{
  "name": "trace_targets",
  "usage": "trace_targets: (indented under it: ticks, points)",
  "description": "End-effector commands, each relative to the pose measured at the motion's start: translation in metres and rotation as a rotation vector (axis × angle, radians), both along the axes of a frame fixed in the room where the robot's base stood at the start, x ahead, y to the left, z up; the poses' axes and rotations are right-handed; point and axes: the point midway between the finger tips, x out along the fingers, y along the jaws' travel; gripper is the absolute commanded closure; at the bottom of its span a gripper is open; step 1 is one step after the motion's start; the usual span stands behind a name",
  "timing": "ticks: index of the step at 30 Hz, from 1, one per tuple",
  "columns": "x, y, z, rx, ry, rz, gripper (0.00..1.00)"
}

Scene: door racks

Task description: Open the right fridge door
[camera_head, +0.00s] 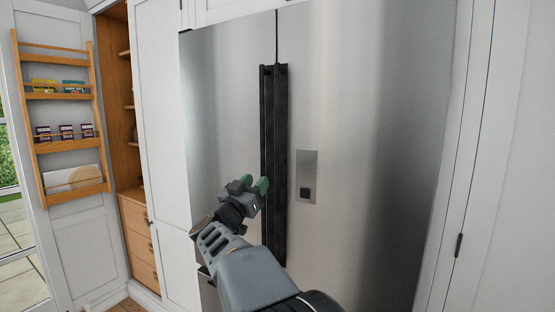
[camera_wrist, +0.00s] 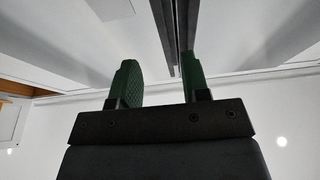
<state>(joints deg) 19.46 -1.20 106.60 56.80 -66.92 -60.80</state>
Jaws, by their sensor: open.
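The fridge is a tall stainless steel unit with two doors that meet at a vertical seam, both shut. The right fridge door (camera_head: 360,120) carries a dispenser panel (camera_head: 306,177). Its long black vertical handle (camera_head: 281,150) stands close beside the left door's handle (camera_head: 265,100) at the seam. My gripper (camera_head: 253,187) is open, with green fingertips, in front of the handles at mid height. In the wrist view, the gripper (camera_wrist: 163,85) has the dark handle bars (camera_wrist: 178,35) beyond and between its fingers, nearer the right finger. Contact with the handles cannot be told.
White cabinet panels (camera_head: 490,150) flank the fridge. At left, an open pantry door with a wooden rack (camera_head: 65,140) holds small packages, beside wooden shelves and drawers (camera_head: 138,240). A glazed door stands at the far left.

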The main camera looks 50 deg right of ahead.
Motion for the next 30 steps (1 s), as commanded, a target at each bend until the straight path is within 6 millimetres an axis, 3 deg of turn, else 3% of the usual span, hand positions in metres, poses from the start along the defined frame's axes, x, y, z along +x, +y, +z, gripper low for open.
trace_targets:
  ticks: [18,30]
  points:
    - [0.022,-0.097,0.043,-0.001,0.000,-0.008,0.57]
    - [0.028,-0.117,0.050,-0.001,0.000,-0.005,0.57]
